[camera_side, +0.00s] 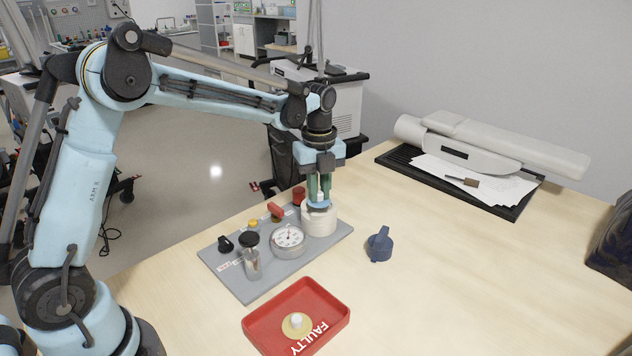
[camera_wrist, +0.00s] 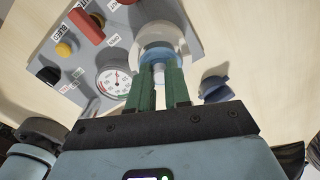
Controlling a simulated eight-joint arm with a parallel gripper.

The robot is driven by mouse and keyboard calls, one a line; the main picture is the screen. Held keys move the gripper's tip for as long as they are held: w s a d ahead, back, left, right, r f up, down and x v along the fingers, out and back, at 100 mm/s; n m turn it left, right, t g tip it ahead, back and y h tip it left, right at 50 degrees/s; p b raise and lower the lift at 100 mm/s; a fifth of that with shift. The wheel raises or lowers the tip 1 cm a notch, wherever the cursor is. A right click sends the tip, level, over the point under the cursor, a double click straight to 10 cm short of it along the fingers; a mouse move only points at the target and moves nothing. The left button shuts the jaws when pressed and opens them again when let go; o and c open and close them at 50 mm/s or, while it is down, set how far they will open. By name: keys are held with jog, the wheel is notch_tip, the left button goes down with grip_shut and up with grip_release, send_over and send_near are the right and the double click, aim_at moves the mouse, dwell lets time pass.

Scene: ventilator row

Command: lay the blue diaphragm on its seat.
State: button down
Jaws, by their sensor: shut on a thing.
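My gripper (camera_side: 319,190), with green fingers, is shut on the white stem of the blue diaphragm (camera_side: 319,205). The diaphragm is at the top opening of the white round seat housing (camera_side: 319,222), at the right of the grey panel. I cannot tell whether it touches the seat or is just above it. In the wrist view the blue diaphragm (camera_wrist: 157,56) shows within the outline of the white housing (camera_wrist: 150,34), with the fingers (camera_wrist: 159,85) on both sides of the stem. The seat surface itself is hidden under the diaphragm.
The grey panel (camera_side: 235,275) carries a dial gauge (camera_side: 288,237), a red lever (camera_side: 276,210), knobs and a metal cylinder (camera_side: 252,264). A dark blue cap (camera_side: 380,245) stands right of the panel. A red FAULTY tray (camera_side: 262,322) in front holds a yellowish disc (camera_side: 290,331).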

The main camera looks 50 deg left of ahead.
aim_at(319, 199)
jog(key=shift+f, duration=0.5)
dwell(0.4)
jog(key=shift+f, duration=0.3)
jog(key=shift+f, duration=0.75)
dwell(0.4)
jog(key=c, duration=1)
grip_release()
jog(key=shift+r, duration=3.55)
